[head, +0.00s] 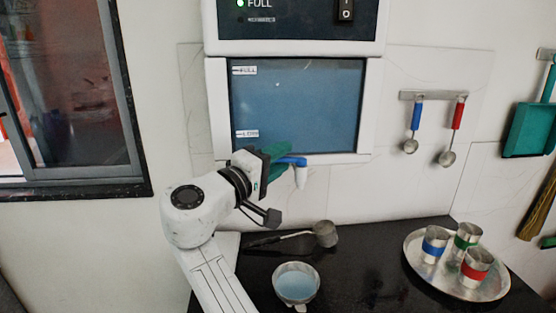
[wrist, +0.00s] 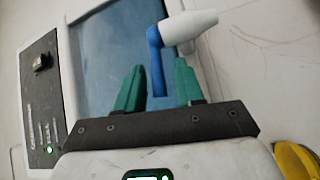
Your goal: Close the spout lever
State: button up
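A white spout (head: 301,177) hangs below the blue window of the wall tank. Its blue lever (head: 293,161) lies across the top of the spout, partly hidden by my gripper (head: 277,157). In the wrist view, the blue lever (wrist: 155,62) stands between the two green fingers of my gripper (wrist: 159,66), and the white spout (wrist: 189,28) lies just beyond. The fingers are apart, with a gap showing on both sides of the lever. I cannot tell whether either finger touches it. No flow from the spout shows.
A bowl of bluish liquid (head: 296,284) stands on the black counter (head: 375,265) below the spout. A long-handled metal ladle (head: 325,234) lies behind it. At the right, a round tray (head: 415,262) holds three banded cups.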

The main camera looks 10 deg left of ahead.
jog(key=b+v, duration=0.1)
jog(key=v, duration=0.9)
jog(key=shift+s+a, duration=0.2)
jog(key=shift+s, duration=0.2)
jog(key=shift+f, duration=0.1)
jog(key=s+d+f+m+g+y, duration=0.25)
jog(key=d+f+g, duration=0.25)
jog(key=d+f, duration=1)
jog(key=s+d+f+m+g+y, duration=0.1)
jog(key=s+d+f+m+g, duration=0.2)
jog(key=d+f, duration=1.1)
jog(key=s+d+f+m+g+y, duration=0.1)
jog(key=s+d+f+g, duration=0.2)
jog(key=s+d+f, duration=0.4)
jog(key=s+d+f+m+g+y, duration=0.1)
jog(key=s+d+f+g+y, duration=0.15)
jog(key=s+f, duration=0.45)
jog(key=s+d+m+g+y+p, duration=0.1)
jog(key=s+d+m+y, duration=0.1)
jog(key=s, duration=1.4)
jog(key=shift+s+d+m+g, duration=0.35)
jog(key=shift+s+d, duration=0.05)
jog(key=shift+d, duration=0.4)
